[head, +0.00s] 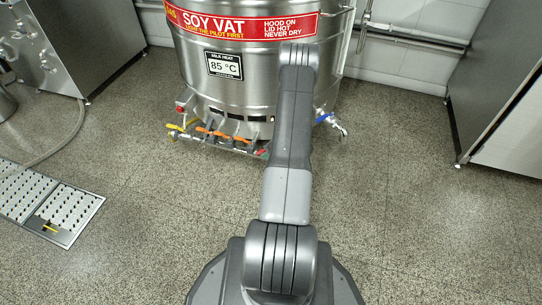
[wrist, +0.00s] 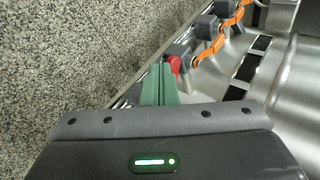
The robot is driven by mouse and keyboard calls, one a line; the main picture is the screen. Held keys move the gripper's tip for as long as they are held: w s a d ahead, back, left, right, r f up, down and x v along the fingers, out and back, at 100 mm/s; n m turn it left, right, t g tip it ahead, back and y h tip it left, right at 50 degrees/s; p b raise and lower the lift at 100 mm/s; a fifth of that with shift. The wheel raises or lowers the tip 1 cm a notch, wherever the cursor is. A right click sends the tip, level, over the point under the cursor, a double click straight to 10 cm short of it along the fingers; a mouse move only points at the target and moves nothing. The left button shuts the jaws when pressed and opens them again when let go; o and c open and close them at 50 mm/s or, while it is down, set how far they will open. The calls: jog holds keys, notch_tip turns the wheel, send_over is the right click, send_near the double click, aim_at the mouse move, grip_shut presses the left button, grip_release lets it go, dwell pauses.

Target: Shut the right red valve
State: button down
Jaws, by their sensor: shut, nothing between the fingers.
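A red valve handle (head: 262,152) sits at the right end of the row of valves on the low front of the soy vat (head: 250,75). It also shows in the wrist view (wrist: 175,65), partly hidden by my fingers. My gripper (wrist: 158,67) has green fingers side by side, shut and empty. Their tips are right beside the red handle; I cannot tell whether they touch it. In the head view my arm hides most of the gripper.
Orange handles (head: 209,132) with grey blocks run along the same row. A yellow handle (head: 176,128) and a red knob (head: 180,109) are at its left. A blue-handled tap (head: 324,118) juts out at right. A perforated floor drain (head: 68,216) lies at left; the floor in front is clear.

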aim_at(258, 152)
jog(key=a+m+t, duration=0.1)
jog(key=a+m+h, duration=0.1)
jog(key=m, duration=0.1)
jog(key=shift+w+t+h, duration=0.3)
jog(key=shift+w+t, duration=0.1)
jog(key=shift+w+a+b, duration=0.4)
jog(key=shift+w+a, duration=0.55)
jog(key=shift+w, duration=0.15)
jog(key=shift+w+a, duration=0.3)
jog(key=shift+w, duration=0.45)
